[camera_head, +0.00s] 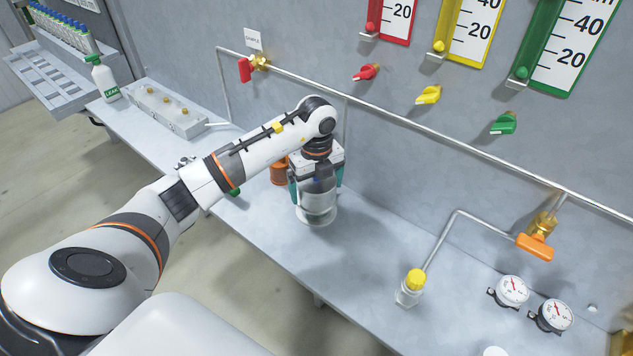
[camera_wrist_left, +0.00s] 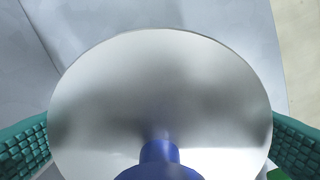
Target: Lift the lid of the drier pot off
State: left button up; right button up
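The drier pot (camera_head: 318,206) is a clear vessel standing upright on the bench below my left gripper. Its pale, shiny round lid (camera_wrist_left: 160,90) fills the middle of the left wrist view, with a blue knob (camera_wrist_left: 160,160) rising towards the camera at the bottom. My left gripper (camera_head: 317,186) points down over the pot. Its teal fingers are wide apart, one on each side of the lid and well clear of the knob; whether they touch the lid's rim I cannot tell. My gripper hides part of the pot's top in the head view. My right gripper is not in view.
An orange-brown container (camera_head: 279,172) stands close behind the pot to the left. A small yellow-capped bottle (camera_head: 411,288) and two gauges (camera_head: 513,291) are to the right. A pipe (camera_head: 400,122) runs along the wall. The bench between pot and bottle is clear.

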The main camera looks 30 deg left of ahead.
pick_arm(q)
jog(key=c, duration=0.9)
jog(key=shift+r+p, duration=0.95)
jog(key=shift+r, duration=0.6)
jog(key=shift+r+p, duration=1.3)
jog(key=shift+r, duration=0.2)
jog(key=shift+r, duration=0.35)
jog(key=shift+r+p, duration=0.15)
jog(key=shift+p, duration=0.2)
